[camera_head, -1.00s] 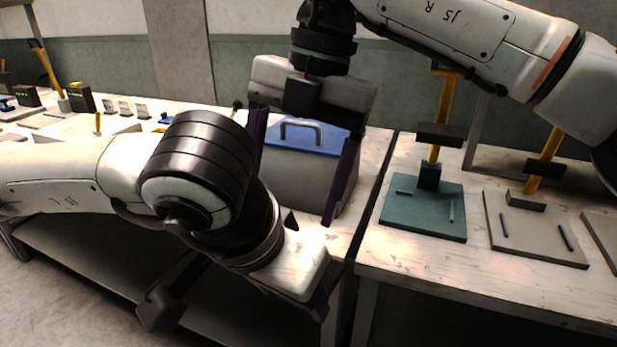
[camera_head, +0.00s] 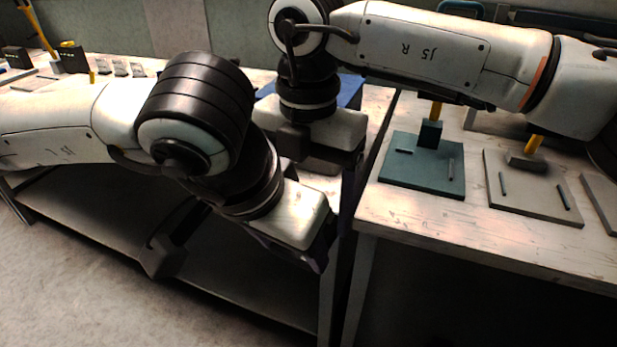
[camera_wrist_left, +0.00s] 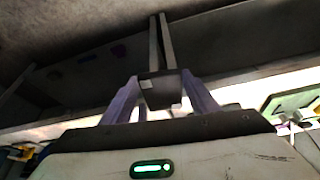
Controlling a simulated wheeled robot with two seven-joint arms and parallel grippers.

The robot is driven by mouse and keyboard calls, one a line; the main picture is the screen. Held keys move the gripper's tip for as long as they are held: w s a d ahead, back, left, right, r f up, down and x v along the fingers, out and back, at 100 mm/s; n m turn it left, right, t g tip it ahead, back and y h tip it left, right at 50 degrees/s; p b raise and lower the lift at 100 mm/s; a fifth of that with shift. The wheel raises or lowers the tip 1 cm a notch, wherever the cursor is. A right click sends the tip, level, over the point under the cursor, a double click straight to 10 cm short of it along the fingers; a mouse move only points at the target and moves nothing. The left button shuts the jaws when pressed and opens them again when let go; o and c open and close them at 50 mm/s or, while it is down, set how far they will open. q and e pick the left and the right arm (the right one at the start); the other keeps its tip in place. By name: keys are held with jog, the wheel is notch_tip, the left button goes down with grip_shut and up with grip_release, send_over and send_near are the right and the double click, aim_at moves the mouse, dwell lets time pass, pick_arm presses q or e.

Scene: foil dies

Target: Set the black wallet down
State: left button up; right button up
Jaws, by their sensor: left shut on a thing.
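The black wallet (camera_wrist_left: 158,90) is a small dark block with a pale patch in the left wrist view. It sits between the two purple fingers of my left gripper (camera_wrist_left: 163,92), which is shut on it. In the head view my left gripper (camera_head: 312,260) points down and right, by the near edge of the left bench. I cannot make out the wallet there. My right gripper (camera_head: 335,185) hangs over that bench just behind the left one. Its fingers look spread, but one is largely hidden.
A grey box with a blue lid (camera_head: 349,91) stands behind my right gripper, mostly covered. The right bench (camera_head: 420,222) holds a teal plate (camera_head: 425,177) and a grey plate (camera_head: 530,196) with small rods. Small items line the left bench's far end. A gap separates the benches.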

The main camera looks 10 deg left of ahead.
jog(key=shift+f, duration=0.4)
jog(key=shift+c, duration=0.6)
pick_arm(q)
jog(key=shift+d, duration=0.1)
pick_arm(e)
jog(key=shift+a, duration=0.1)
jog(key=c, duration=1)
pick_arm(q)
jog(key=o, duration=1)
pick_arm(e)
jog(key=shift+a+r, duration=0.1)
jog(key=shift+c, duration=0.7)
pick_arm(q)
jog(key=shift+o, duration=0.7)
